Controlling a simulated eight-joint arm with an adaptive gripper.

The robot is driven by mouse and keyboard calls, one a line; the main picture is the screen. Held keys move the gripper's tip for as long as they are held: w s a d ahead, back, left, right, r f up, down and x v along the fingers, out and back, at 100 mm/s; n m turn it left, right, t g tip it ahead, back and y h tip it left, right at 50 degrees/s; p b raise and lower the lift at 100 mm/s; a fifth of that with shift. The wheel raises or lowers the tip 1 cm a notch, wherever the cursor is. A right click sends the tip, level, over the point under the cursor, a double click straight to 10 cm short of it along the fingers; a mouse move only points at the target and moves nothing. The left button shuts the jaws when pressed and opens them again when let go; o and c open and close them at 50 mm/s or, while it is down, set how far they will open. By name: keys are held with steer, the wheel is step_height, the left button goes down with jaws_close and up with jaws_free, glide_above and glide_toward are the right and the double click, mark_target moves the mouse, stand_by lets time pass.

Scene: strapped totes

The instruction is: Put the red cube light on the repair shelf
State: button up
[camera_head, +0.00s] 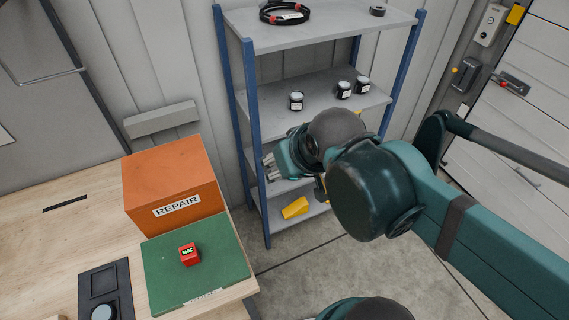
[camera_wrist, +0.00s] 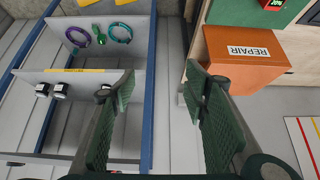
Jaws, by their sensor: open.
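The red cube light (camera_head: 189,254) sits on a green mat (camera_head: 215,268) on the wooden bench, with a dark display and green marks on its top. In the wrist view the red cube light (camera_wrist: 276,4) is cut off by the top edge. An orange box-like unit labelled REPAIR (camera_head: 172,177) stands right behind the mat; it also shows in the wrist view (camera_wrist: 245,70). Its inside is not visible. My gripper (camera_head: 270,167) is in front of the blue-posted rack, to the right of the orange unit and away from the cube. In the wrist view my gripper (camera_wrist: 161,95) is open and empty.
The blue-posted rack (camera_head: 325,103) holds dark jars (camera_head: 296,101), a cable coil (camera_head: 285,13) and a yellow item (camera_head: 295,208). A dark tray (camera_head: 122,285) with a round part lies left of the mat. The bench's left part is mostly clear.

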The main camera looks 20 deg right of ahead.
steer(key=shift+o, duration=0.5)
steer(key=shift+a, duration=0.1)
steer(key=m+g+h, duration=0.1)
steer(key=m+g, duration=0.6)
steer(key=m, duration=1)
glide_above(187, 252)
steer(key=f, duration=2)
steer(key=shift+w+f+b, duration=0.3)
steer(key=shift+f, duration=0.1)
steer(key=shift+s+a+f+m, duration=0.3)
steer(key=shift+f+m, duration=0.1)
steer(key=shift+m, duration=0.1)
steer(key=shift+f, duration=0.15)
steer(key=shift+d+f, duration=0.15)
steer(key=shift+f, duration=1)
steer(key=shift+f, duration=0.15)
